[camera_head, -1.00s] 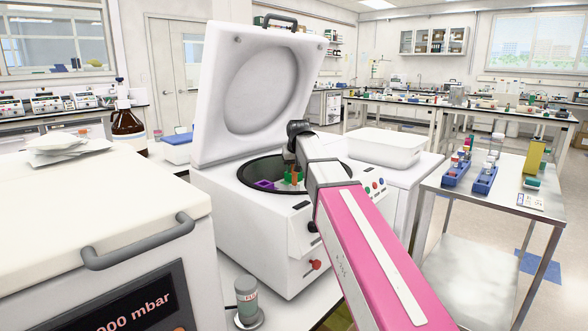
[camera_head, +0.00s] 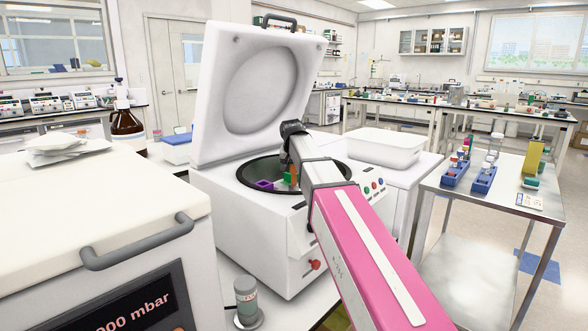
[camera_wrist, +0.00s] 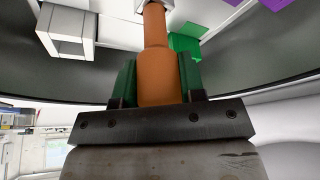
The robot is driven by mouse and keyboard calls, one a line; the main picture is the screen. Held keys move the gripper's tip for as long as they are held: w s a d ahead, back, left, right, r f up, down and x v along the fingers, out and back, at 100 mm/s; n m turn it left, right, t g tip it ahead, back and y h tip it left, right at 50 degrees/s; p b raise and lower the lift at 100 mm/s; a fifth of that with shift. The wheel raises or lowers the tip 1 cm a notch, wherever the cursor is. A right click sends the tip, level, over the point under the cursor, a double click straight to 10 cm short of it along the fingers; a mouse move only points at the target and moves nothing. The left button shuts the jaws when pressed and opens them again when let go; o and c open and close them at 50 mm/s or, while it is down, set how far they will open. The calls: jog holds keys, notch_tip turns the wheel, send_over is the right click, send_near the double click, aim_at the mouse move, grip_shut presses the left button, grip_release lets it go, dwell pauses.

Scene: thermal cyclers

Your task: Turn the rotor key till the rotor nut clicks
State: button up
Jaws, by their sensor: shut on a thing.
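The rotor key shows as an orange handle (camera_wrist: 160,60) in the wrist view, with a narrower neck running up to a pale grey fitting at the top edge. My gripper (camera_wrist: 158,88) is shut on this handle, a green finger on each side. In the head view my gripper (camera_head: 291,170) reaches down into the bowl of the open centrifuge (camera_head: 262,228), over the rotor. The rotor nut cannot be made out, and how the key's tip sits on it is hidden.
The centrifuge lid (camera_head: 250,95) stands raised behind the bowl. A purple insert (camera_head: 265,185) sits in the rotor, and a green block (camera_wrist: 187,46) and a white holder (camera_wrist: 67,30) lie close to the key. The dark bowl wall (camera_wrist: 270,60) curves around my gripper.

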jog(key=shift+d+m+h, duration=0.1)
jog(key=shift+m+h, duration=0.3)
jog(key=shift+m, duration=0.7)
jog(key=o, duration=1.1)
